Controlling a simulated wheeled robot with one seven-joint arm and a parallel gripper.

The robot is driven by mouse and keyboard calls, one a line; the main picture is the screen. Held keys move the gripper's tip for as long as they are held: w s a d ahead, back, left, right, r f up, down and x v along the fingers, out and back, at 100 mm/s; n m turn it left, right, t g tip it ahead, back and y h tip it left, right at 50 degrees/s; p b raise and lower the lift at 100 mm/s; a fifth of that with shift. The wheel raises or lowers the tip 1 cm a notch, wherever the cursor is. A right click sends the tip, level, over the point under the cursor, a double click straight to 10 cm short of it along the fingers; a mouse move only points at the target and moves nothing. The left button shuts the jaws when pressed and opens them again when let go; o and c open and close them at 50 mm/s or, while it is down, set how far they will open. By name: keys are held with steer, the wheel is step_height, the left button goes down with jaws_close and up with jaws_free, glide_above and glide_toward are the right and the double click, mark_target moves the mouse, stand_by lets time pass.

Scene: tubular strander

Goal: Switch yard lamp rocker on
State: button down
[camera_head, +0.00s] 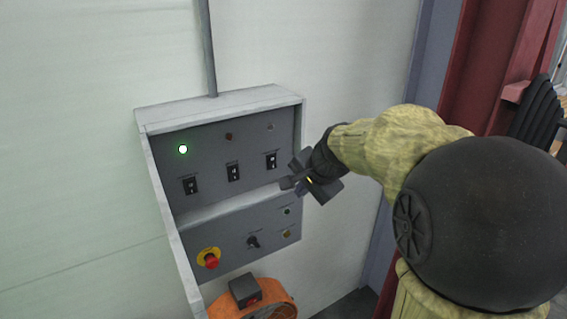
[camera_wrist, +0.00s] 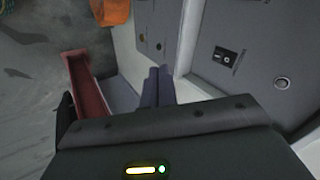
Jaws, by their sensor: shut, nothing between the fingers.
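A grey control box (camera_head: 219,100) on the wall carries three black rocker switches in a row: left (camera_head: 190,186), middle (camera_head: 233,173) and right (camera_head: 271,160). Their labels are too small to read, so I cannot tell which is the yard lamp rocker. Above them are a lit green lamp (camera_head: 183,149), a dark red lamp (camera_head: 228,136) and an unlit grey one (camera_head: 270,127). My gripper (camera_head: 284,184) is shut and empty, just below and right of the right rocker. The wrist view shows my fingers (camera_wrist: 158,72) and one rocker (camera_wrist: 225,55), apart from them.
The lower panel has a red emergency stop (camera_head: 211,260) on a yellow ring, a black selector knob (camera_head: 253,242) and two small round fittings at right. An orange round machine (camera_head: 272,302) stands below. A red column (camera_head: 487,70) is at right. Wall left of the box is clear.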

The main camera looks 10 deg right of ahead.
steer(key=s+a+f+n+g+h, duration=0.1)
steer(key=s+f+n+g, duration=0.1)
steer(key=s+f+n, duration=0.3)
steer(key=s+a+f+n+g+h, duration=0.1)
steer(key=s+f+n+g, duration=0.1)
steer(key=s+f+n, duration=0.4)
steer(key=s+f, duration=0.5)
steer(key=s, duration=0.1)
steer(key=shift+a+f, duration=0.3)
steer(key=shift+w, duration=0.1)
steer(key=shift+d, duration=0.1)
